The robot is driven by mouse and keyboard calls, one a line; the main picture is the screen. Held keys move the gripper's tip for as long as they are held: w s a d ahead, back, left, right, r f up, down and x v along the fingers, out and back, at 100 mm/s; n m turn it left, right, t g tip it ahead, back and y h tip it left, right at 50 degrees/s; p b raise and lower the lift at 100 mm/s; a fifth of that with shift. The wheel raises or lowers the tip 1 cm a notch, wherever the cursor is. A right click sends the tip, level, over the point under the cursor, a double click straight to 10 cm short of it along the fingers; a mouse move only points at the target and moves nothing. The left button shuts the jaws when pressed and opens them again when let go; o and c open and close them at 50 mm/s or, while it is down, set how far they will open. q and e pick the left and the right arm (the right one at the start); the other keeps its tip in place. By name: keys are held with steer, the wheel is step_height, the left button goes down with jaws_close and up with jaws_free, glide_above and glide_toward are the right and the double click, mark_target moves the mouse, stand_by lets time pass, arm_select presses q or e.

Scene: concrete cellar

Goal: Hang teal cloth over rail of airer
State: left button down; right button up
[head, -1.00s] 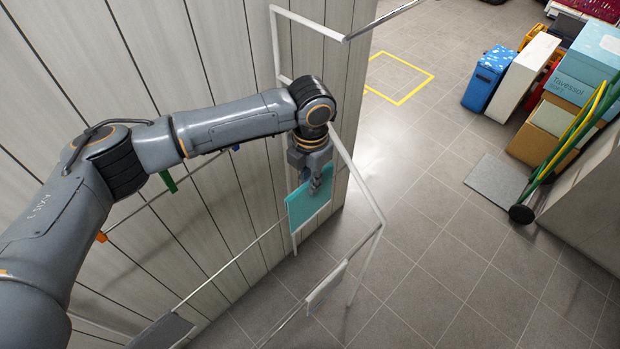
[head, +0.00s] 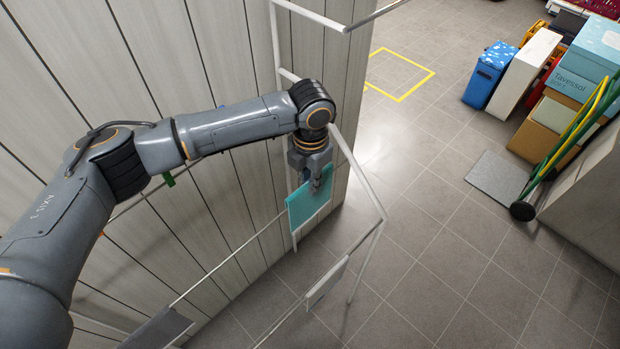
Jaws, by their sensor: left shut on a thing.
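The teal cloth (head: 306,209) hangs as a flat panel below my left gripper (head: 318,186). My left gripper points down and is shut on the cloth. The white airer (head: 362,180) stands around and below the gripper, with thin rails running toward the lower left. The cloth is near the airer's upright by the wall; I cannot tell whether it touches a rail. A grey cloth (head: 160,328) hangs on one rail at the lower left, and a white cloth (head: 327,282) hangs on another at the lower middle. My right gripper is not in view.
A panelled wall (head: 200,60) is close behind my left arm. Boxes (head: 568,75), a blue bin (head: 489,74) and a green-yellow hand truck (head: 570,150) stand at the right. A grey mat (head: 497,176) and a yellow floor marking (head: 400,74) lie on otherwise open tiles.

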arm_select(q)
steer(key=shift+f+b, duration=0.8)
steer(key=shift+f, duration=0.75)
steer(key=c, duration=1.3)
jaws_free()
steer(key=shift+r, duration=0.2)
step_height(320, 180, up, 12)
steer(key=shift+f, duration=0.15)
steer(key=shift+s+f, duration=0.1)
